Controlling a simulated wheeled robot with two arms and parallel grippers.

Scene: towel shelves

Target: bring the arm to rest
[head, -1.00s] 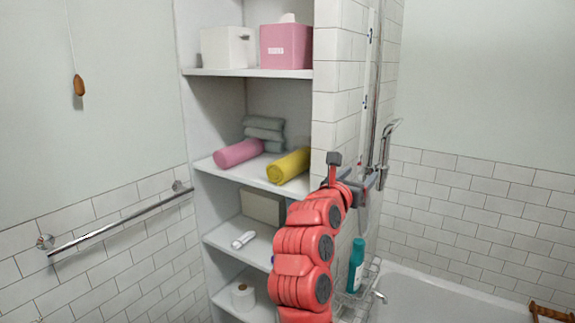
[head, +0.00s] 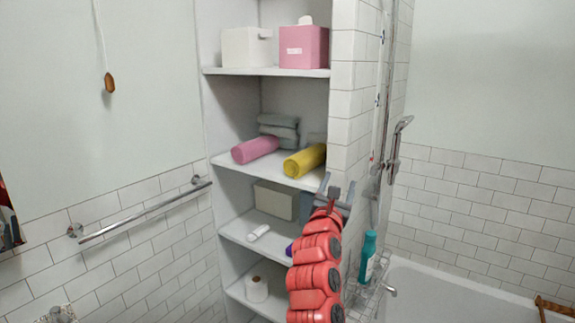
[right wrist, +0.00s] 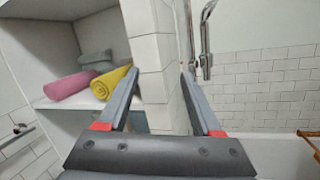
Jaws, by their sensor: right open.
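My right arm comes up from the bottom in the head view, and its gripper (head: 338,188) is open and empty, in front of the shelf unit's right edge and the tiled wall. In the right wrist view the two fingers of the right gripper (right wrist: 160,76) stand apart with the tiled wall edge between and beyond them. A yellow rolled towel (head: 305,161) and a pink rolled towel (head: 255,149) lie on the shelf to its left, apart from it. Folded grey towels (head: 279,130) lie behind them. My left gripper is not in view.
A towel rail (head: 145,211) is on the left wall. A teal bottle (head: 367,257) stands by the bathtub (head: 430,295) at right.

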